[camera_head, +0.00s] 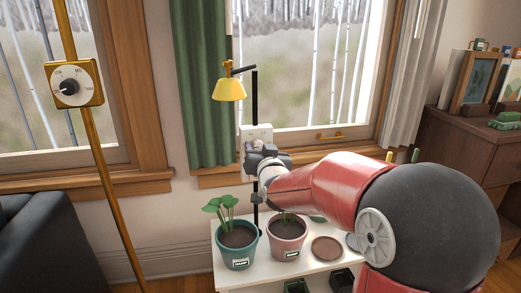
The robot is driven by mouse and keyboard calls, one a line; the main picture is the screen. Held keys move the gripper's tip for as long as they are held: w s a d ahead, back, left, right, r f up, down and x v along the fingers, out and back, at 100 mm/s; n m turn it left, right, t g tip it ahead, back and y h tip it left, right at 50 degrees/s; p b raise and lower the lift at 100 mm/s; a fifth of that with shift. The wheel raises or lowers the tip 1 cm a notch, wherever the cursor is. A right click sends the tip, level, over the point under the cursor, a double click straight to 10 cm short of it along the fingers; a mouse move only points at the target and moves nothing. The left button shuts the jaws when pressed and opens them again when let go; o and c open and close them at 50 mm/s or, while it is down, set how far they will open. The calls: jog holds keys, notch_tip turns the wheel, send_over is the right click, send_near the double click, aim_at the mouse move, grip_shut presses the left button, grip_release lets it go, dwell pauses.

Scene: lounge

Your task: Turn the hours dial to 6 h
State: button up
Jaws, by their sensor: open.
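A white box (257,132) is mounted on the black stand of a yellow lamp, with small dark marks along its upper part. My gripper (259,154) is open, right in front of the lower part of this box, and hides it. Any hours dial there is covered, and I cannot tell whether my fingers touch it. A second dial, a dark knob on a white face (70,86), sits in a gold box on a gold pole at the left, far from my gripper. Its lettering is too small to read surely.
The yellow lamp shade (229,89) hangs above my gripper. A dark sofa (45,245) is at left.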

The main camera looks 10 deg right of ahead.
jog(key=c, duration=1)
jog(key=shift+o, duration=0.2)
